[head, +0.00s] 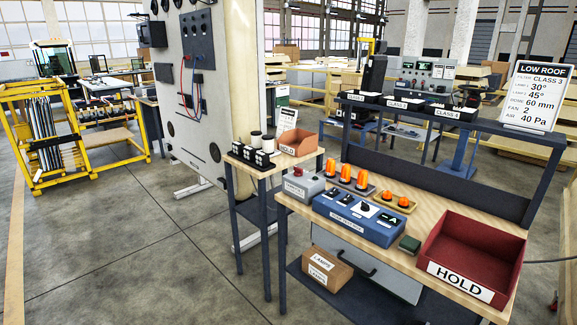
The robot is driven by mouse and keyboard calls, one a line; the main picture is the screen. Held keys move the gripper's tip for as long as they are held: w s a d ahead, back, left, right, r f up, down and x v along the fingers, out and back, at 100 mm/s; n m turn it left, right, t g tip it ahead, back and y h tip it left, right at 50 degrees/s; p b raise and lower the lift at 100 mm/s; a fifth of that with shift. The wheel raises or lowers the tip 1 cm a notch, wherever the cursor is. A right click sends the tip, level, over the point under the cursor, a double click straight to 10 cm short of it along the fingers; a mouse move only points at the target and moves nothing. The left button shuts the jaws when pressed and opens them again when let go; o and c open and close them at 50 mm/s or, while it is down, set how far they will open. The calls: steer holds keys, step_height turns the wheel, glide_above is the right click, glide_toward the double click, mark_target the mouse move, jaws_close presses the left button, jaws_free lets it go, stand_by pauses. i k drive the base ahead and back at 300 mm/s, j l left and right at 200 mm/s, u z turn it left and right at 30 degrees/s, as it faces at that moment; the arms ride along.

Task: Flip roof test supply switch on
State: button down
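A blue control box (358,217) sits on the wooden bench top (420,255) at centre right. It has several black knobs or switches on its top, a white panel with a dark knob, and a small dark display; its front label is too small to read surely. A grey box (302,186) with a red part on top and a small unclear label stands just left of it. I cannot tell which of these carries the roof test supply switch, or any switch's position. My gripper is not in view.
Orange lamps (361,179) stand in a tray behind the blue box. A side table (275,158) adjoins left. The LOW ROOF sign (537,97) stands behind. Floor (150,250) at left is clear.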

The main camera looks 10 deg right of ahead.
mark_target(298, 171)
steer(key=i+j, duration=0.3)
steer(key=i+j+z, duration=0.15)
steer(key=i+j, duration=0.45)
steer(key=j, duration=0.2)
steer(key=i+j+z, duration=0.15)
steer(key=i+j, duration=0.4)
steer(key=j, duration=0.25)
steer(key=i+j+z, duration=0.15)
steer(key=j, duration=0.25)
steer(key=i+j, duration=0.35)
steer(key=i+j+z, duration=0.15)
steer(key=j, duration=0.4)
steer(key=i, duration=0.05)
